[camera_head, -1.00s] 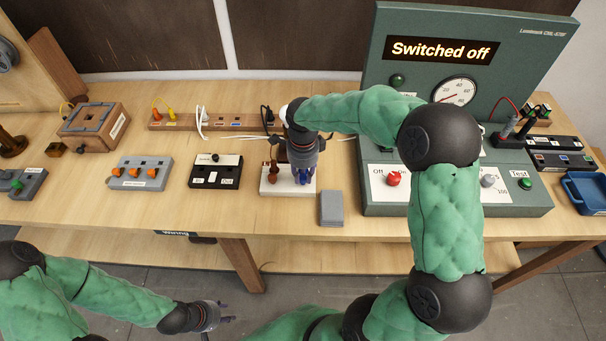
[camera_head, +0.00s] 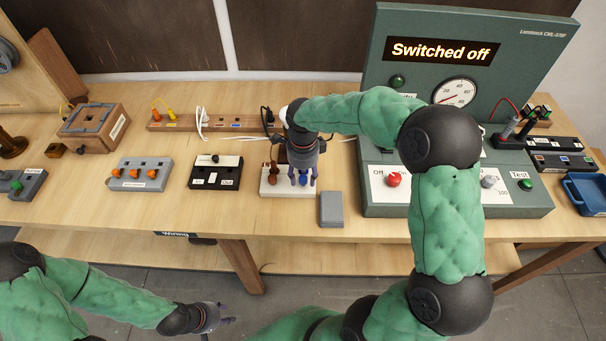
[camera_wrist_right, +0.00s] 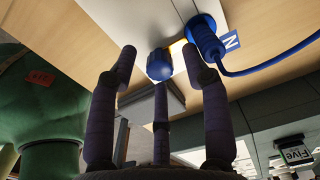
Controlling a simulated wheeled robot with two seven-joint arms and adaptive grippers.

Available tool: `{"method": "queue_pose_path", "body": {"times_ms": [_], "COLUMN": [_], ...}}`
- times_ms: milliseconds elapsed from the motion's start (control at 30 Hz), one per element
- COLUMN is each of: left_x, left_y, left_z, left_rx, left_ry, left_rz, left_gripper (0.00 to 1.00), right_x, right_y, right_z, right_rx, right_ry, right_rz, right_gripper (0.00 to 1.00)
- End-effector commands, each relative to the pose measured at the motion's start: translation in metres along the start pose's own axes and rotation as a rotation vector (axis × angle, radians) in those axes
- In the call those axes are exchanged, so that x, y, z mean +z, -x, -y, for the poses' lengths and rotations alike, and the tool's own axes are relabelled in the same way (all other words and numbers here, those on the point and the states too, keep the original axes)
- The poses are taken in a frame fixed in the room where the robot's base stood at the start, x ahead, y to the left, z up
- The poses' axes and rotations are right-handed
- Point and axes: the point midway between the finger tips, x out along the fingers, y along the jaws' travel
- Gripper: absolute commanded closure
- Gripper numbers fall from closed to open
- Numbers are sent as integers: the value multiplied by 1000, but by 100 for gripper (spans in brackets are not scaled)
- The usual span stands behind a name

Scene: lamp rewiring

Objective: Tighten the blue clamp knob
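The blue clamp knob (camera_wrist_right: 160,66) is on the pale terminal block (camera_head: 270,190), at the top middle of the right wrist view. My right gripper (camera_wrist_right: 157,80) is open, its three fingers spread around the knob with visible gaps. In the head view my right gripper (camera_head: 303,180) points down over the block's right side. A brown knob (camera_head: 272,178) stands on the block's left side. A blue cable end (camera_wrist_right: 207,42) enters the block beside the blue knob, next to an "N" label (camera_wrist_right: 230,41). My left gripper (camera_head: 226,320) hangs low in front of the table, its opening unclear.
A grey box (camera_head: 331,208) lies just right of the block. A black and white switch unit (camera_head: 216,172) stands to its left. The green test console (camera_head: 455,208) reads "Switched off". A socket strip (camera_head: 235,122) lies behind. Bare table lies in front of the switch unit.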

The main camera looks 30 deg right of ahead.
Motion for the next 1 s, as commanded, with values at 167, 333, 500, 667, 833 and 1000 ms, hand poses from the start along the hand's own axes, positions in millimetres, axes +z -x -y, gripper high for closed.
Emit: {"method": "queue_pose_path", "body": {"times_ms": [167,333,500,667,833,1000], "left_x": [0,0,0,0,0,0], "left_y": [0,0,0,0,0,0], "left_z": [0,0,0,0,0,0], "left_rx": [0,0,0,0,0,0], "left_ry": [0,0,0,0,0,0], "left_rz": [0,0,0,0,0,0], "left_gripper": [60,60,60,60,60,60], "right_x": [0,1,1,1,0,0], "right_y": [2,19,53,83,107,118], "right_z": [0,1,1,1,1,0], "right_rx": [0,-3,-4,-3,-3,0], "right_ry": [0,0,2,1,0,0], "right_rz": [0,1,1,2,1,0], "right_gripper": [52,52,52,52,52,52]}}
